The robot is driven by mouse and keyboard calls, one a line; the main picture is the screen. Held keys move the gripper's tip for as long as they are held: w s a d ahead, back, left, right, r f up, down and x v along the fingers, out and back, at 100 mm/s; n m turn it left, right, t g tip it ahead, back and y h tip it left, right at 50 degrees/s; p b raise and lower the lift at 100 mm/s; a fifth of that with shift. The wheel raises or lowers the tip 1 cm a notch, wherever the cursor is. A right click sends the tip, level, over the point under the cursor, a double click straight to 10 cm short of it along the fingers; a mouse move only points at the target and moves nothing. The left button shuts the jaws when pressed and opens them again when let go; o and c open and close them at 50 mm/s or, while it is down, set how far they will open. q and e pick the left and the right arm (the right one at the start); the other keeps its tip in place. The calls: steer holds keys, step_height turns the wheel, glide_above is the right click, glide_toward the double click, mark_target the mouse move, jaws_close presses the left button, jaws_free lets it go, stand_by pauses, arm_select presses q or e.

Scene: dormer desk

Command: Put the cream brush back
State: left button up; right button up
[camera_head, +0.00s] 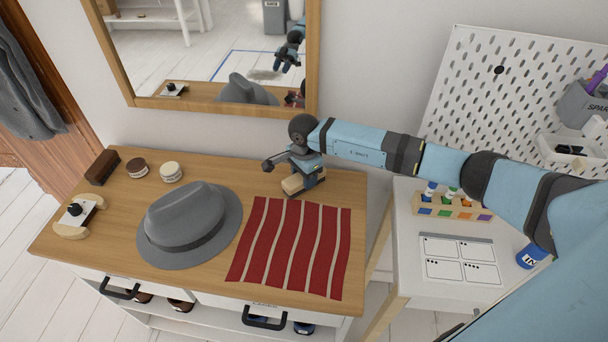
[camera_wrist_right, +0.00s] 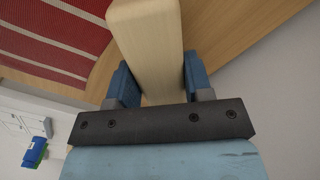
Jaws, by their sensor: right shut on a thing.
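The cream brush (camera_head: 293,185) is a pale wooden block at the back right of the wooden dresser top. My right gripper (camera_head: 308,178) is shut on it. In the right wrist view the brush (camera_wrist_right: 148,45) sits between the two blue fingers (camera_wrist_right: 160,85) and extends away from the palm. Its bristles are hidden, and I cannot tell whether it touches the top. A dark brown brush (camera_head: 102,167) lies at the back left of the dresser. My left gripper is not in view.
A grey hat (camera_head: 188,222) and a red striped cloth (camera_head: 293,246) lie on the dresser top (camera_head: 235,170). Two round tins, one brown-lidded (camera_head: 136,168) and one cream-lidded (camera_head: 171,172), stand at the back. A mirror (camera_head: 210,103) is behind.

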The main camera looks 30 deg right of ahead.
steer(key=shift+f+b, duration=0.3)
steer(key=shift+b, duration=0.05)
steer(key=o, duration=0.8)
steer(key=shift+o, duration=0.2)
steer(key=shift+r, duration=0.15)
